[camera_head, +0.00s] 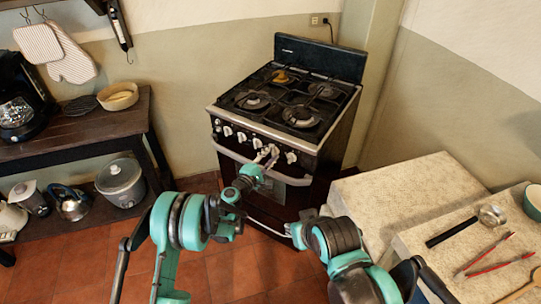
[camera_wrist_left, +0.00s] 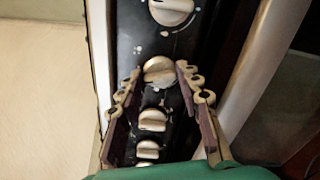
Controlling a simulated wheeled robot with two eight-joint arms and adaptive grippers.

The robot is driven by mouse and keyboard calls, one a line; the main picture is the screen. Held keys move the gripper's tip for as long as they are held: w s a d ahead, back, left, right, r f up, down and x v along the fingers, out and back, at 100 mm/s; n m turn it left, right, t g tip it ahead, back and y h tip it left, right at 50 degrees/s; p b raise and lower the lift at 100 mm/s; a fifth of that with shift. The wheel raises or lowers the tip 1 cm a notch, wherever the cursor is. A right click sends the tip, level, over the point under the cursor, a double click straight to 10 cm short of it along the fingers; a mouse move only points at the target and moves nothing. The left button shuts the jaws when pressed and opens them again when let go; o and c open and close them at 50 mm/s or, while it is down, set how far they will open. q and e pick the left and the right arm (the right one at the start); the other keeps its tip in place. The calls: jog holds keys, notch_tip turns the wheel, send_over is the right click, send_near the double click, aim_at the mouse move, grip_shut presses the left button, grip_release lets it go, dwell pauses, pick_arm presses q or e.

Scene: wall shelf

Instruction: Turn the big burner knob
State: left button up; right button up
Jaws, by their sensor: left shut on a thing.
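The stove (camera_head: 310,65) stands against the wall with a row of pale knobs on its black front panel. My left gripper (camera_head: 268,154) is at the right part of this row. In the left wrist view, its two fingers (camera_wrist_left: 160,78) are on either side of a round metallic knob (camera_wrist_left: 158,72) and shut on it. One more knob (camera_wrist_left: 172,12) is above it in that view and smaller-looking ones (camera_wrist_left: 152,120) are below. No marking shows which knob is for the big burner. My right gripper (camera_head: 300,228) is low before the oven front; its fingers are unclear.
The oven handle (camera_head: 232,155) runs below the knobs, close to my left gripper. Pale counters (camera_head: 405,190) stand at the right with a ladle (camera_head: 455,232) and tongs. A dark wooden table (camera_head: 75,140) is at the left.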

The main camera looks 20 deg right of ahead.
pick_arm(q)
jog(key=shift+m, duration=2)
jog(key=o, duration=1.1)
jog(key=shift+o, duration=0.2)
jog(key=v, duration=0.7)
jog(key=shift+s+a, duration=0.15)
jog(key=shift+a, duration=0.05)
